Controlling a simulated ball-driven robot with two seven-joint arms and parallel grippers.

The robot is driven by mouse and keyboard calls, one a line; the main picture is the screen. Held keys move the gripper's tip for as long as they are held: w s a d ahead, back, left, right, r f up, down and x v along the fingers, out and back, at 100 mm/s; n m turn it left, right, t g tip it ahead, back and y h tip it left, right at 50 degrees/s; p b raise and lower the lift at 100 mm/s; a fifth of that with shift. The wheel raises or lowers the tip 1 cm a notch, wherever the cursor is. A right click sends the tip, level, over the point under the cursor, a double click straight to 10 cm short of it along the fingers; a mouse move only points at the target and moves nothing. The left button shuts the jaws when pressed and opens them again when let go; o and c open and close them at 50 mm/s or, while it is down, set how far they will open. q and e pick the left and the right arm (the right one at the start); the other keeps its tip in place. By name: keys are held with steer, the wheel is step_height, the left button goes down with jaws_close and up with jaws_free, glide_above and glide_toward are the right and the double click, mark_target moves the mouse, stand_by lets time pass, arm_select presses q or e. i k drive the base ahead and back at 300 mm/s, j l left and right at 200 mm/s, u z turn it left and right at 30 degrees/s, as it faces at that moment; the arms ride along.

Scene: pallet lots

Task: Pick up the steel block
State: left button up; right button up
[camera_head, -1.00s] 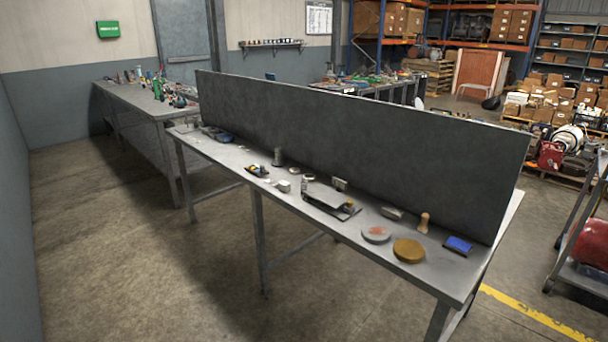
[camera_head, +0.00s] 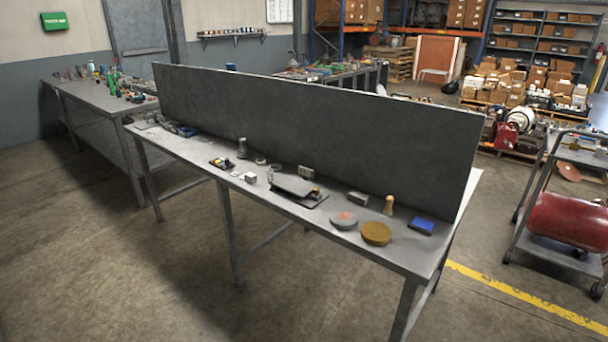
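A grey metal-looking block (camera_head: 358,198) lies on the near workbench (camera_head: 190,170), close to the upright dark panel and left of a wooden peg-shaped piece (camera_head: 389,205). A smaller pale, silvery cube (camera_head: 250,178) sits further left on the same bench. Both are small here, and I cannot tell for certain which is the steel block. Neither of my grippers is in view.
The dark panel (camera_head: 310,135) runs along the bench behind the objects. Floor in front is clear. A cart (camera_head: 535,250) stands at right.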

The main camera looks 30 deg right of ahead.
mark_target(250, 177)
steer(key=z, duration=1.15)
steer(key=i+j+z, duration=0.15)
steer(key=j+z, duration=1.7)
steer(key=k+l, duration=0.05)
